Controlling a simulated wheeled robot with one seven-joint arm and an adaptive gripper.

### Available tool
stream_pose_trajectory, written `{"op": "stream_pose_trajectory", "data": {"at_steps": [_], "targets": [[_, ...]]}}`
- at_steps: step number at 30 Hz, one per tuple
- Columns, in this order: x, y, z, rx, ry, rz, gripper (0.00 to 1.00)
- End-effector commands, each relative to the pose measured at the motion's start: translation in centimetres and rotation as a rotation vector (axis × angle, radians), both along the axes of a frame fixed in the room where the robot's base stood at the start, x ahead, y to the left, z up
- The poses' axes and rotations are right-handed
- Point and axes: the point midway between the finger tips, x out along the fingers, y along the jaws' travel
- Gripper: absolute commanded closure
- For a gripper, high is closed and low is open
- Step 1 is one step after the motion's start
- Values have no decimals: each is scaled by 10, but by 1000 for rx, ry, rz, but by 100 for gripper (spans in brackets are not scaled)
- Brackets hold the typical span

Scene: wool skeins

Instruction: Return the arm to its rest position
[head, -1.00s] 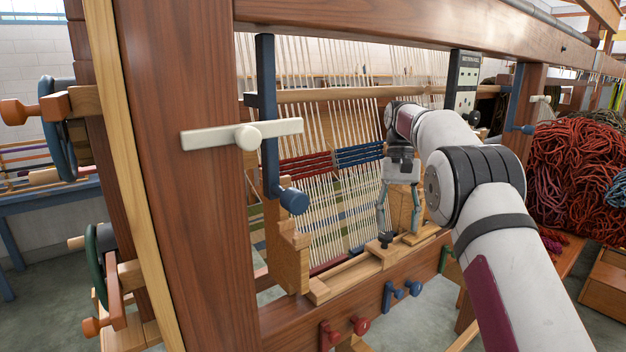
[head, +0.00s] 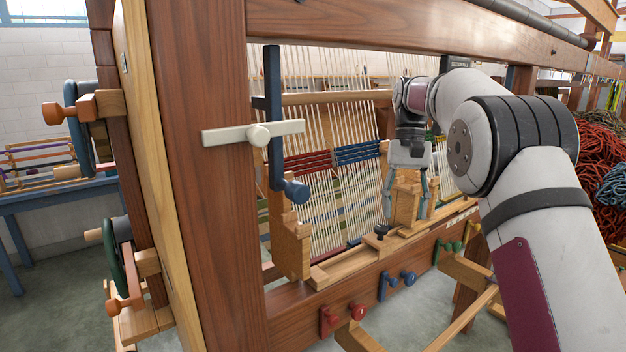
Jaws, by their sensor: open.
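My gripper (head: 406,203) hangs fingers down in front of the loom's warp threads (head: 325,185), right of the middle of the head view. The fingertips are just above the wooden ledge of the loom, beside a small dark knob (head: 380,231) and a wooden block (head: 404,200). I cannot tell whether they touch the block. My arm reaches in from the lower right, bent at its black-banded joint.
A thick wooden loom post (head: 205,200) stands left of my arm, with a white handle (head: 255,133) and a blue bracket (head: 275,120). A top beam (head: 400,30) runs above. Red and blue knobs (head: 343,318) stick out from the lower rail. Wool skeins (head: 600,150) lie at right.

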Motion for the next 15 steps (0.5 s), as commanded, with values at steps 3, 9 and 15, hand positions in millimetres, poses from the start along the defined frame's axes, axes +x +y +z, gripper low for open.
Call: {"op": "stream_pose_trajectory", "data": {"at_steps": [3, 9, 15], "targets": [[-17, 0, 24, 1, -37, 2, 48], [-65, -1, 71, -1, -128, 9, 48], [-129, -1, 108, -5, -233, 25, 48]]}}
